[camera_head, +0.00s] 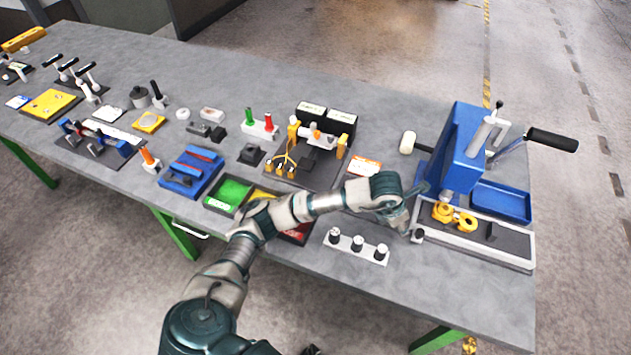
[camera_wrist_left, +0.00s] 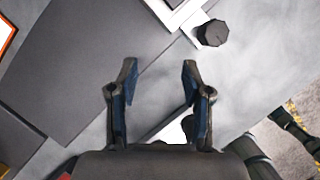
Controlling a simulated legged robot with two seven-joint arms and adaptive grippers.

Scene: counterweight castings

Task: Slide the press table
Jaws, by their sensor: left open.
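The press has a blue body (camera_head: 463,150) and a black-handled lever at the table's right end. Its low press table (camera_head: 510,250) has a pale frame and a dark top. Yellow round parts (camera_head: 453,215) sit on it under the press head. A small black knob (camera_head: 418,236) sits at its left end; what looks like this knob on a pale block (camera_wrist_left: 213,33) shows in the wrist view. My left gripper (camera_head: 409,222) is beside the knob. In the wrist view, its fingers (camera_wrist_left: 160,80) are apart with nothing between them, short of the knob. My right gripper is not seen.
A white strip with several black knobs (camera_head: 357,245) lies left of the press table. A blue tray (camera_head: 500,200) sits behind it. A white-headed mallet (camera_head: 408,142) and an orange-edged card (camera_head: 363,166) lie nearby. My forearm passes over green and yellow bins (camera_head: 229,193).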

